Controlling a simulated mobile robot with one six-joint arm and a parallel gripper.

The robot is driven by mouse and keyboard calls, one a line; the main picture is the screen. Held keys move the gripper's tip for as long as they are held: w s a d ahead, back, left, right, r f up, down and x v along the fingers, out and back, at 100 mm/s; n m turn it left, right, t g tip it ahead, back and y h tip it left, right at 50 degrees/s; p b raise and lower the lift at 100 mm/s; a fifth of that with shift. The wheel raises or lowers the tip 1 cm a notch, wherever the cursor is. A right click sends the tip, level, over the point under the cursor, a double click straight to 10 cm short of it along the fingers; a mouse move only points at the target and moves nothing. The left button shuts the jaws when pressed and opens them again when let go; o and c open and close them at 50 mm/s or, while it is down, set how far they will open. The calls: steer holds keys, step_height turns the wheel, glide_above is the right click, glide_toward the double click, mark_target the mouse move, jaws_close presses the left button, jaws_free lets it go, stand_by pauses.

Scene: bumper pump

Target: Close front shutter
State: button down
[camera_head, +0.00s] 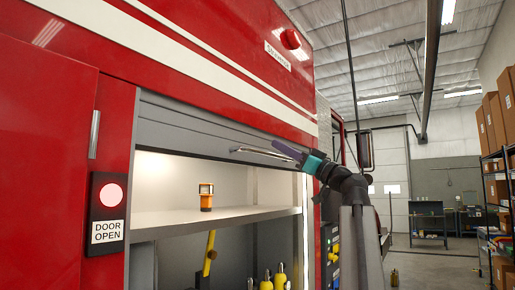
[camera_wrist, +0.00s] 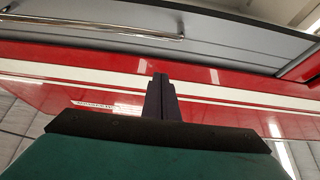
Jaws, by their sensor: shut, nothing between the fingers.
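The front shutter (camera_head: 200,128) is a grey slatted roll-up door. It is mostly raised, with only its lower part showing at the top of the lit compartment. A silver bar handle (camera_head: 262,153) runs along its lower part; in the wrist view the handle (camera_wrist: 100,25) lies at the upper left. My gripper (camera_head: 277,146) is near the right end of the handle in the head view. Its dark fingers (camera_wrist: 160,80) are together and empty. In the wrist view the fingertips are apart from the handle in the picture; I cannot tell the depth gap.
A red truck body (camera_head: 60,150) surrounds the compartment. A lit red "DOOR OPEN" sign (camera_head: 108,213) is at left. A shelf (camera_head: 170,219) inside holds an orange item (camera_head: 206,197), with yellow items (camera_head: 281,277) below. Boxes on racks (camera_head: 500,160) stand far right; floor between is mostly clear.

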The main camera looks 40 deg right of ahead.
steer(key=p+x, duration=0.4)
steer(key=x, duration=0.6)
steer(key=shift+w+f+p, duration=0.2)
steer(key=shift+f+p, duration=0.3)
steer(key=shift+f, duration=0.5)
steer(key=shift+w+f+p, duration=0.15)
steer(key=shift+f+p, duration=0.35)
steer(key=shift+f, duration=0.55)
steer(key=shift+f, duration=0.2)
